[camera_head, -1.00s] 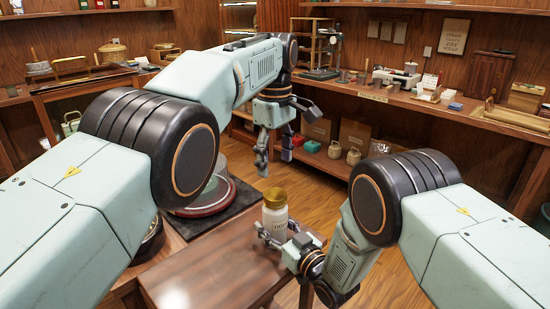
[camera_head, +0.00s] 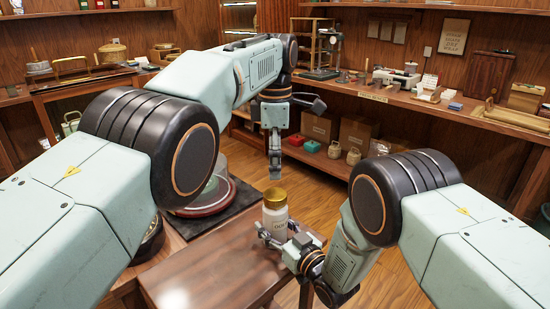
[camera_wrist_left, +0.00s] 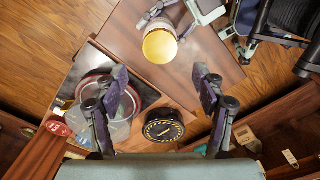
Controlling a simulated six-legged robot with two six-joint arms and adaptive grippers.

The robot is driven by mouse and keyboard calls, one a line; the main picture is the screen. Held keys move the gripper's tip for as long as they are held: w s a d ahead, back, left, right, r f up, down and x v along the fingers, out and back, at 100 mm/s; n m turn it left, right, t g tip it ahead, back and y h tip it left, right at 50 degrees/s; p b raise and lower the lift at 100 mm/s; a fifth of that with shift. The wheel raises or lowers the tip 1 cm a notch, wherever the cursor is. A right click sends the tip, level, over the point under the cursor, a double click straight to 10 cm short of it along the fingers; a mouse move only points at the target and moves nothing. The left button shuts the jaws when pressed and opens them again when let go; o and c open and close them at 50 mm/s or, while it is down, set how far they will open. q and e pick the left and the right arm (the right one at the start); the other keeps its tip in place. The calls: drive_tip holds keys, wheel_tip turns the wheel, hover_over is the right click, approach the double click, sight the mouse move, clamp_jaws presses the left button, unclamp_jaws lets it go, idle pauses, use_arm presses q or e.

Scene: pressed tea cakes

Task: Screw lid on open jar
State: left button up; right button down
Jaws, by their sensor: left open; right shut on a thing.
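A white jar (camera_head: 275,220) with printed lettering stands upright over the front table's far right corner. A gold lid (camera_head: 275,196) sits on its mouth; I cannot tell how tight it is. In the left wrist view the lid (camera_wrist_left: 160,46) is a gold disc seen from above, beyond the fingertips. My right gripper (camera_head: 268,236) is shut around the jar's lower part. My left gripper (camera_head: 275,168) is open and empty, just above the lid and apart from it. Its two spread fingers (camera_wrist_left: 162,85) show in the left wrist view.
A glass dome on a red round base (camera_head: 208,200) stands left of the jar on a dark mat. The front table (camera_head: 215,272) is bare. A round black thing with gold marks (camera_wrist_left: 163,128) shows in the left wrist view. Shelves line the walls.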

sight(275, 194)
use_arm(q)
drive_tip(key=shift+f, duration=3.95)
drive_tip(key=shift+c, duration=0.2)
